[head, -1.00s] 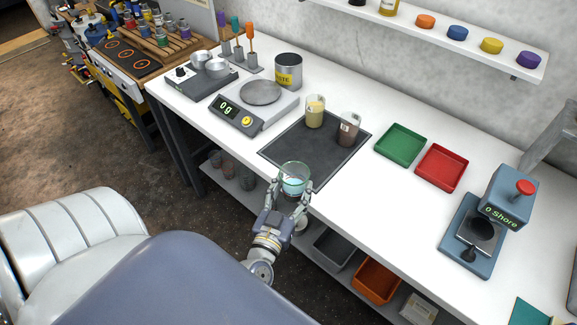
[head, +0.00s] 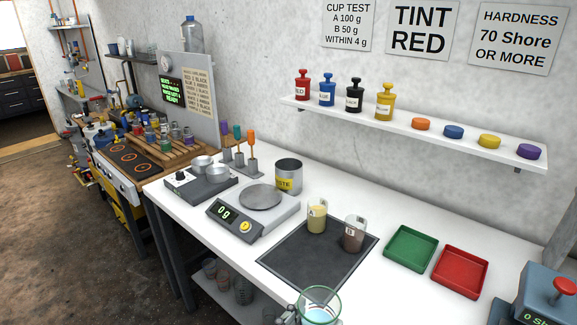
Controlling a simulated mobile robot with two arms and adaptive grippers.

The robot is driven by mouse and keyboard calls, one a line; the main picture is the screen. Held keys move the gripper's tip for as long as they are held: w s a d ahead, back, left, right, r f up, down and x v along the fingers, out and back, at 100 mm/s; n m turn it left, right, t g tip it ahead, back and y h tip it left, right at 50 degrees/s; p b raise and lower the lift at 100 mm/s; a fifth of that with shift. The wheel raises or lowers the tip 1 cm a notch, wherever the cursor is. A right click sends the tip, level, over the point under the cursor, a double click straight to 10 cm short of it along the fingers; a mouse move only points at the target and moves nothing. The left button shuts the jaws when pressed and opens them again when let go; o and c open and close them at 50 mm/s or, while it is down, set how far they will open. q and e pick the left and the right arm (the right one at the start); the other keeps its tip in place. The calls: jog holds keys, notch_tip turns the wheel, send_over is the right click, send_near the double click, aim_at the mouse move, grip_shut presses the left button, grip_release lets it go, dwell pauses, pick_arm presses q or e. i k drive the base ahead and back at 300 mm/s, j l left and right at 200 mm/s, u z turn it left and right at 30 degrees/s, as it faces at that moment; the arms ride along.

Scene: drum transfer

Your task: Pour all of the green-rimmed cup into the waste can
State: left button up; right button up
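The green-rimmed cup (head: 320,309) is at the bottom edge of the head view, seen from above, with pale blue liquid inside. It looks upright and its lower part is cut off. My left gripper (head: 304,317) is around the cup; only a bit of a finger shows beside its left side. The waste can (head: 289,181), grey metal with a yellow label, stands at the back of the white bench behind the scale, well apart from the cup. Its inside looks dark. My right gripper is not in view.
The scale (head: 262,198) reads 0 g. Green (head: 411,249) and red (head: 461,272) trays lie to the right. A wall shelf (head: 425,127) holds bottles and pucks.

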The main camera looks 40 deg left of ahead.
aim_at(289, 177)
jog(key=i+j+z, duration=0.2)
jog(key=j, duration=1.2)
jog(key=j+z, duration=0.2)
jog(key=j, duration=1.2)
jog(key=i, duration=0.05)
